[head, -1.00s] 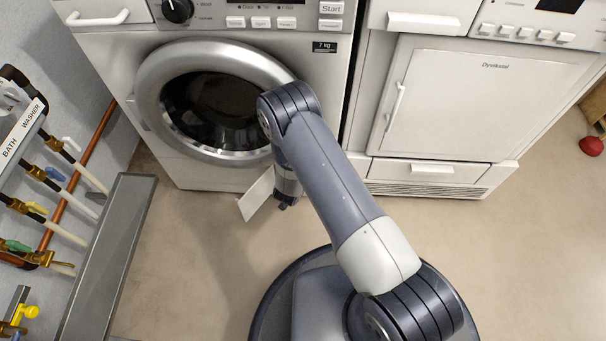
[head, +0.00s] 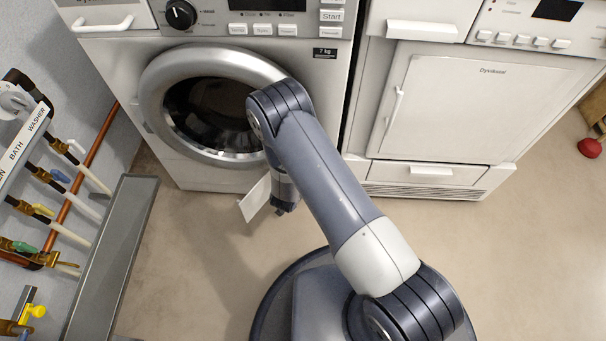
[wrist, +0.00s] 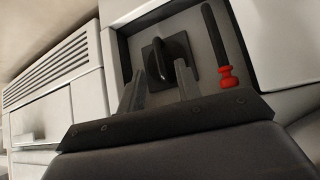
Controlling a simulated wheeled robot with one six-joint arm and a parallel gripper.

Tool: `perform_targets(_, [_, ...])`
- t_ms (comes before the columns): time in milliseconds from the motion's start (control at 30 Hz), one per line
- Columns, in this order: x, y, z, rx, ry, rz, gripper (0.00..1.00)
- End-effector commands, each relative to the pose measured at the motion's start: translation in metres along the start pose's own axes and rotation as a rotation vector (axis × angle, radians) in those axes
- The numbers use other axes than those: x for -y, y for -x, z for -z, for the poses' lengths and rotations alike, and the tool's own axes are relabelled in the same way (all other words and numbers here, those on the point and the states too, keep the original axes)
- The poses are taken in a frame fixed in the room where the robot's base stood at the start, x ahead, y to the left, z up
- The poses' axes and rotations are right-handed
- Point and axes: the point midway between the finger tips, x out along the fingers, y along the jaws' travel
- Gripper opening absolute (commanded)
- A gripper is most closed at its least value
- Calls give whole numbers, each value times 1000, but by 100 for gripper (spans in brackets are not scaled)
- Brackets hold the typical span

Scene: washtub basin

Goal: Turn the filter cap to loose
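The filter cap (wrist: 166,58) is a dark knob with a raised grip ridge on a square dark base, set in a recess low on the washing machine front. The ridge looks roughly upright in the wrist view. My gripper (wrist: 160,68) is open, its two grey fingers pointing at the cap, one towards each side of the ridge. I cannot tell whether they touch it. The opened filter flap (head: 255,198) shows in the head view beside my gripper (head: 281,209). The cap is hidden there behind my arm.
A black drain hose with a red plug (wrist: 227,76) sits right of the cap in the recess. The washing machine door (head: 212,108) is above. A dryer (head: 480,110) stands to the right. A grey trough (head: 112,255) and pipes are at left. The floor between is clear.

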Motion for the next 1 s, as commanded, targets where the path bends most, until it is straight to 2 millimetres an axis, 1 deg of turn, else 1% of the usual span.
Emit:
perform_targets(33, [1, 16, 3, 2, 4, 2, 33])
perform_targets(200, [0, 47, 2, 0, 3, 2, 33])
perform_targets(300, [0, 59, 1, 1, 2, 1, 33])
perform_targets(400, [0, 65, 1, 0, 0, 1, 33])
perform_targets(800, [0, 66, 0, 0, -1, 0, 33])
perform_targets(867, [0, 63, -1, 0, -1, 0, 33])
perform_targets(1000, [-1, 47, -2, 1, -1, -2, 33])
